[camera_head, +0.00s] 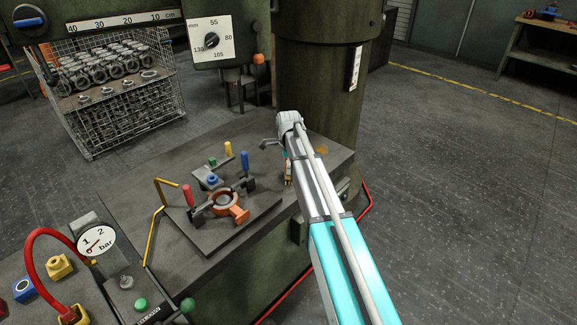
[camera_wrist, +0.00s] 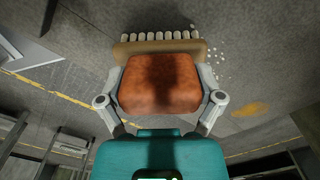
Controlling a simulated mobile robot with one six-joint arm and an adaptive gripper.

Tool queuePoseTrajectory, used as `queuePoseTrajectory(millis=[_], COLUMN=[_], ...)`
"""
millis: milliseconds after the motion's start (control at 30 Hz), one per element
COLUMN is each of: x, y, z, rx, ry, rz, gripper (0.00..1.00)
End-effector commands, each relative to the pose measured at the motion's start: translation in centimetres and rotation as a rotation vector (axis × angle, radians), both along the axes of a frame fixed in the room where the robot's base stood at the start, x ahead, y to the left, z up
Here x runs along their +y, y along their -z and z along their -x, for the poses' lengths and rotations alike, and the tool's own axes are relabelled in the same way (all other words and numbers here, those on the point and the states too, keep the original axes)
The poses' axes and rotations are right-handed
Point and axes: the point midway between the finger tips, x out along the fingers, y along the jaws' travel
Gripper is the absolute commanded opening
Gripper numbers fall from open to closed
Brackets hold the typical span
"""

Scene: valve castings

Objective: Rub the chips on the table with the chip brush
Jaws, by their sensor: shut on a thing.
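The chip brush (camera_wrist: 160,85) has a reddish-brown block, a tan bar and a row of pale bristle tufts. My gripper (camera_wrist: 161,78) is shut on the brush's block, one finger on each side. In the head view, my gripper (camera_head: 287,165) hangs over the table (camera_head: 333,160), mostly hidden by my arm. The chips (camera_wrist: 219,62) are small pale bits scattered on the table, just right of the bristles in the wrist view. I cannot make them out in the head view. Whether the bristles touch the table is unclear.
An orange-brown stain (camera_wrist: 250,109) marks the table right of the brush. A clamping fixture (camera_head: 225,203) with coloured handles stands left of my gripper. A thick green column (camera_head: 323,90) rises behind the table. A wire crate of castings (camera_head: 165,85) is at the back left.

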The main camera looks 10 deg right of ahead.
Motion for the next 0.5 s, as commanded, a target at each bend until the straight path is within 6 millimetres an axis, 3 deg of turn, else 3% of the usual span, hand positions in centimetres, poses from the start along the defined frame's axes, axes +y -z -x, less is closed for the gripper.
queuePoseTrajectory(millis=[500], x=[-1.6], y=[-0.1], z=[-1.3], rx=[0.0], ry=[0.0], rz=[0.0], gripper=[0.47])
